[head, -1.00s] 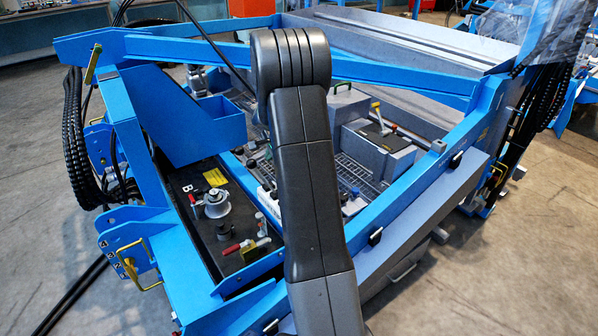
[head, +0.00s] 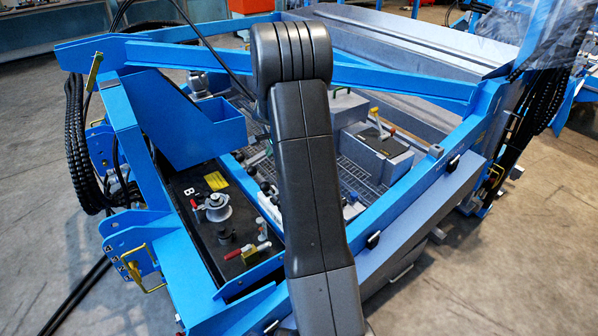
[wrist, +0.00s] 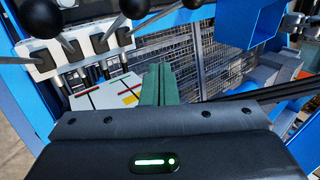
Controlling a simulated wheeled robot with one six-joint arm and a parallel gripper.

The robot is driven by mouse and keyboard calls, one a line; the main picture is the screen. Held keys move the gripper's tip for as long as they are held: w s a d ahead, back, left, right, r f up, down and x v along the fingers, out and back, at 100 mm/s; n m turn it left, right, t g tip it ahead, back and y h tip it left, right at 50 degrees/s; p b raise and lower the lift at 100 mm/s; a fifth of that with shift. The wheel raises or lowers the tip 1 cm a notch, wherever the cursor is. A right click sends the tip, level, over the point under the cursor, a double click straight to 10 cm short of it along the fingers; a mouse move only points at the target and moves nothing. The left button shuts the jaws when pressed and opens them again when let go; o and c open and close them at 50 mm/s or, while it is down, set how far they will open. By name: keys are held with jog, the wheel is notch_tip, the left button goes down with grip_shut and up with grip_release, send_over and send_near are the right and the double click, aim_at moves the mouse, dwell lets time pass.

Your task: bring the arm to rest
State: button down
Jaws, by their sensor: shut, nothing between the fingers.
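My gripper (wrist: 157,85) shows in the wrist view as two green fingers pressed together at the middle, with nothing between them. In front of the fingers are a wire mesh panel (wrist: 195,55) and a white plate with red, yellow and black marks (wrist: 112,94). Several black ball knobs (wrist: 104,40) on rods stand at the upper left of that view. I cannot tell how far the fingertips are from them. In the head view my arm rises through the middle of the picture, and my gripper is hidden behind it.
A blue frame (head: 420,82) surrounds the work area. A blue bin (head: 195,130) hangs at its left. A black panel (head: 205,250) with a round fitting and red-handled clamp lies below it. A grey box (head: 375,152) sits inside the frame. Open floor (head: 530,250) lies at right.

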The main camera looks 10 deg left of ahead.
jog(key=shift+r, duration=0.1)
dwell(0.3)
jog(key=f+b, duration=0.1)
jog(key=f, duration=0.1)
jog(key=s+a+f+b, duration=0.1)
jog(key=f+b, duration=0.2)
jog(key=f, duration=0.1)
jog(key=shift+s+a+f, duration=0.3)
jog(key=shift+s+a, duration=0.05)
jog(key=shift+a, duration=0.05)
jog(key=shift+s+a+f, duration=0.1)
jog(key=shift+s, duration=0.1)
